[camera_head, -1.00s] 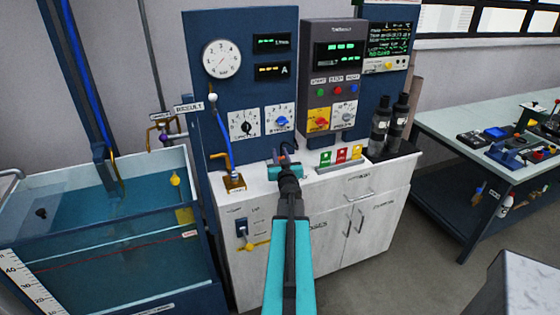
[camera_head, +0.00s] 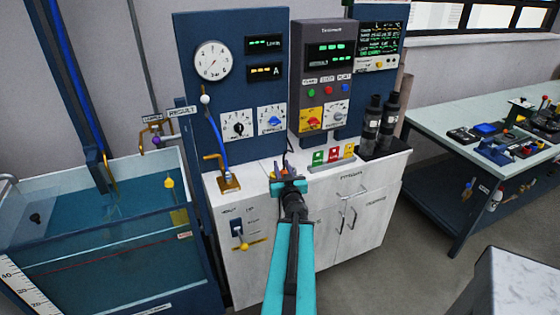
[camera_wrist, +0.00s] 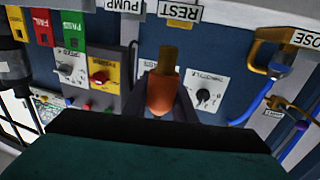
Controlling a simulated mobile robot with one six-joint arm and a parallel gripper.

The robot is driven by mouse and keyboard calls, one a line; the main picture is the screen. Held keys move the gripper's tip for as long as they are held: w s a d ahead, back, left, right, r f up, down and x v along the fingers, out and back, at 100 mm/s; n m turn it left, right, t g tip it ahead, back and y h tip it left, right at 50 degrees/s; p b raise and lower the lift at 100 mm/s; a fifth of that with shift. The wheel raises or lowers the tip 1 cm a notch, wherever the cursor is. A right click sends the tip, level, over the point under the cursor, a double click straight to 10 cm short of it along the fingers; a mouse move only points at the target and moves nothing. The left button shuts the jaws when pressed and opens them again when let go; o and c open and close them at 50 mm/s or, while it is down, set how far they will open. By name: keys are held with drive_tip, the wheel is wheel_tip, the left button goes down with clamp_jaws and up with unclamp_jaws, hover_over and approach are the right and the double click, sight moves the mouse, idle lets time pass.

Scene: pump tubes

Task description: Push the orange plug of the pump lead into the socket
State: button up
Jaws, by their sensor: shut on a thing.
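My gripper (camera_head: 289,181) is above the front of the white cabinet top, below the grey control box. In the wrist view, its dark fingers (camera_wrist: 163,98) are shut on the orange plug (camera_wrist: 162,95). A brown-gold end (camera_wrist: 168,60) sticks out of the plug beyond the fingers. In the head view the plug is a tiny orange patch, mostly hidden by the gripper. I cannot make out the socket. A label reading PUMP (camera_wrist: 125,5) shows at the top edge of the wrist view.
A brass hose fitting (camera_head: 229,183) with a blue hose stands left of the gripper. Green, red and yellow tags (camera_head: 334,153) stand to its right, then black cylinders (camera_head: 371,124). The blue panel (camera_head: 193,92) rises behind. A water tank (camera_head: 105,235) is at left.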

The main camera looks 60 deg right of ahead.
sight(285, 170)
drive_tip(key=shift+s+a+r+p, duration=0.2)
drive_tip(key=shift+s+a+p, duration=0.4)
drive_tip(key=shift+p, duration=1.25)
drive_tip(key=shift+s+a+r+p, duration=0.3)
drive_tip(key=shift+s+p, duration=0.35)
drive_tip(key=shift+p, duration=1.2)
drive_tip(key=shift+p+v, duration=1.25)
drive_tip(key=shift+p, duration=0.35)
drive_tip(key=shift+s+d+f, duration=0.1)
drive_tip(key=shift+s+f, duration=0.05)
drive_tip(key=shift+f, duration=0.05)
